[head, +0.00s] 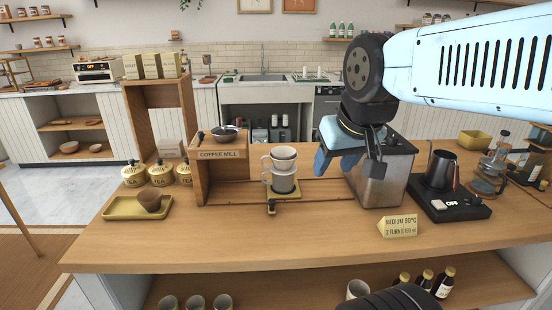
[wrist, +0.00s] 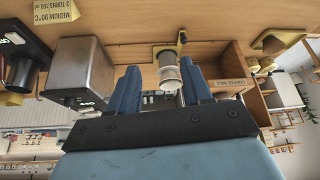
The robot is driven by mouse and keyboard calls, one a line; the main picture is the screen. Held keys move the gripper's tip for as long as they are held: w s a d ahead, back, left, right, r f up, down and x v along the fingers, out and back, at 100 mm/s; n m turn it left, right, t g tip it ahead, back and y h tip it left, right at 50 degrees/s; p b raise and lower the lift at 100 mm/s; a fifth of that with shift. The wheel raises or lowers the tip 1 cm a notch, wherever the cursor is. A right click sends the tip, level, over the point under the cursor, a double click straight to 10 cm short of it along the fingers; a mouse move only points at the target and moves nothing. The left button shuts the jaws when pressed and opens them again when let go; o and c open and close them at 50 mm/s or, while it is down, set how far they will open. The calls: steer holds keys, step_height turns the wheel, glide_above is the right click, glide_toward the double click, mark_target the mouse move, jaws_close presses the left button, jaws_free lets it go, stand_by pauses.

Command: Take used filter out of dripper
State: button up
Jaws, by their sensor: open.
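The white dripper (head: 284,153) sits upright on a grey cup (head: 283,183) near the middle of the counter. In the wrist view the dripper (wrist: 171,76) shows between my fingertips, farther off. I cannot make out a filter inside it. My gripper (head: 337,162), with blue fingers, is open and empty. In the head view it is to the right of the dripper, in front of the metal bin (head: 378,184). In the wrist view my gripper (wrist: 162,88) points toward the dripper, apart from it.
The coffee mill (head: 220,155) stands left of the dripper. A black kettle (head: 440,170) and a yellow sign (head: 398,227) are at the right. The front counter is mostly clear.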

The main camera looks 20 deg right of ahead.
steer(key=shift+o, duration=0.7)
steer(key=shift+w+r, duration=0.2)
steer(key=shift+w, duration=0.1)
steer(key=o, duration=0.8)
steer(key=shift+n+g, duration=0.5)
steer(key=shift+g, duration=0.4)
steer(key=w+r, duration=0.1)
steer(key=w, duration=0.3)
steer(key=w+r, duration=0.1)
steer(key=w, duration=0.3)
steer(key=w+r, duration=0.2)
steer(key=w, duration=0.2)
steer(key=shift+w, duration=0.15)
steer(key=n+g, duration=0.1)
steer(key=g, duration=0.1)
glide_above(283, 159)
steer(key=d, duration=0.1)
step_height(283, 159, down, 2)
steer(key=shift+w+d+f, duration=0.1)
steer(key=shift+w+f, duration=0.4)
steer(key=shift+f, duration=1.8)
steer(key=shift+w+a+f, duration=0.1)
steer(key=shift+w+f, duration=0.45)
steer(key=shift+f, duration=1.75)
steer(key=shift+w+d+f, duration=0.1)
steer(key=shift+w+f, duration=0.4)
steer(key=shift+f, duration=1.8)
